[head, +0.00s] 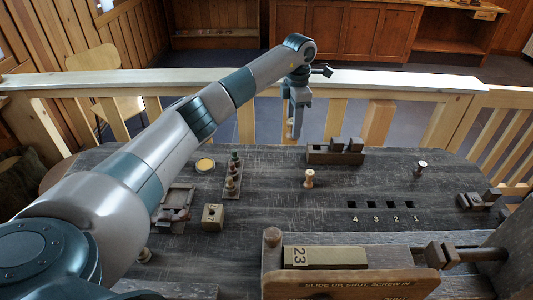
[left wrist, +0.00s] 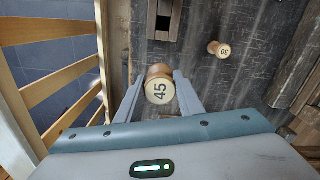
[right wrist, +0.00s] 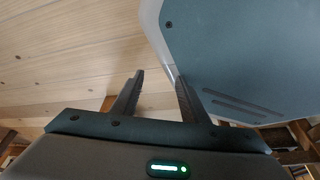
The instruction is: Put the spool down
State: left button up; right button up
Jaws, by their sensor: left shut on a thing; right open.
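A light wooden spool marked 45 (left wrist: 160,90) sits between the fingers of my left gripper in the left wrist view. My left gripper (head: 296,132) is shut on it and hangs near the table's far edge, beside the fence, in the head view. The held spool is hard to make out there. A second spool (head: 308,178) stands on the dark table (head: 330,215) nearer to me; its numbered top (left wrist: 222,50) shows in the left wrist view. My right gripper (right wrist: 158,85) is open and empty in the right wrist view, and out of the head view.
A dark slotted block (head: 335,156) stands at the far edge, right of my left gripper. Numbered square holes (head: 382,205), a small metal-topped piece (head: 420,168), a dark rack (head: 232,180) and a wooden block (head: 212,217) are on the table. A pale fence (head: 400,85) runs behind.

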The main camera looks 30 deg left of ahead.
pick_arm(q)
jog(key=s+a+f+p, duration=0.1)
jog(key=a, duration=0.1)
jog(key=s+a+f+p, duration=0.1)
jog(key=s+a+f, duration=0.1)
jog(key=s+a+f+p, duration=0.1)
jog(key=a, duration=0.2)
jog(key=shift+s+f, duration=0.35)
jog(key=shift+f, duration=0.05)
jog(key=shift+s+a+f, duration=0.2)
jog(key=shift+a+f, duration=0.2)
jog(key=shift+a, duration=0.05)
pick_arm(e)
jog(key=s+d+g, duration=0.2)
jog(key=s+d, duration=0.2)
jog(key=s, duration=0.6)
jog(key=shift+r+g+h, duration=0.35)
jog(key=shift+g+h, duration=0.05)
pick_arm(q)
notch_tip(320, 180, down, 3)
jog(key=shift+f+p, duration=0.15)
jog(key=shift+p, duration=0.95)
jog(key=shift+f, duration=0.25)
pick_arm(e)
jog(key=shift+r, duration=0.9)
pick_arm(q)
jog(key=shift+f, duration=0.2)
pick_arm(e)
jog(key=shift+f, duration=0.1)
